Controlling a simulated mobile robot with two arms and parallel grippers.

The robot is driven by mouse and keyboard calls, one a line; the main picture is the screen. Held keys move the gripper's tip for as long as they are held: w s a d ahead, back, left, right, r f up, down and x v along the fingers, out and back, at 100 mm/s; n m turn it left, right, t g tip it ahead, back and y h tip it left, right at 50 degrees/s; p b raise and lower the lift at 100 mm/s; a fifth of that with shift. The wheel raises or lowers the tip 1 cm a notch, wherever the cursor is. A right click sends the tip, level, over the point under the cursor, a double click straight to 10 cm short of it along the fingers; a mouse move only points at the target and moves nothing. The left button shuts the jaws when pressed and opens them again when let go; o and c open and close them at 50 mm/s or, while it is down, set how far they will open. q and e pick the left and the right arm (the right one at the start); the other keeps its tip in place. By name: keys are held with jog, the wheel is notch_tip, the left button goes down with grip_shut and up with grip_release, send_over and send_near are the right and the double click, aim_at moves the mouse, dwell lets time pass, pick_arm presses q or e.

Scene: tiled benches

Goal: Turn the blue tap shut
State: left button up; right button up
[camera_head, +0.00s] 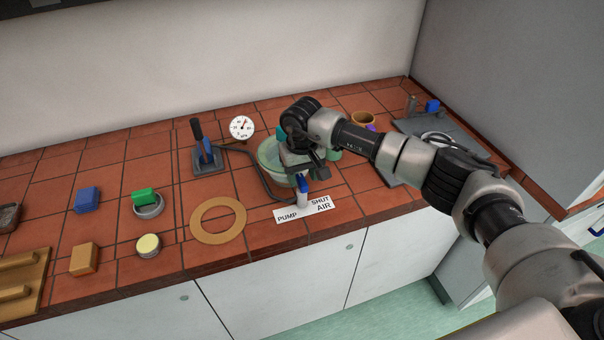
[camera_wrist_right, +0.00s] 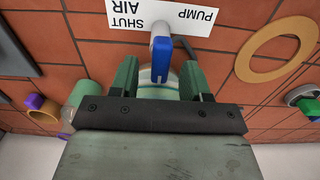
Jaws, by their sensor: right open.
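The blue tap (camera_head: 303,187) stands near the front edge of the bench, behind a white label (camera_head: 289,214) that reads PUMP, SHUT and AIR. In the right wrist view the tap's blue handle (camera_wrist_right: 161,58) points toward my gripper, between the line of its two fingers. My right gripper (camera_head: 309,175) is just above and behind the tap in the head view. In the right wrist view its green fingers (camera_wrist_right: 159,75) are apart, with the handle at the gap between their tips. I cannot tell whether they touch it. My left gripper is not in view.
A pale green bowl (camera_head: 268,157) stands behind the tap, and a dark hose runs beside it. A tan ring (camera_head: 218,238) lies left of the label. Dark plates lie to the right.

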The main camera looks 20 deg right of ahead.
jog(key=shift+f, duration=0.9)
jog(key=shift+c, duration=0.5)
grip_shut()
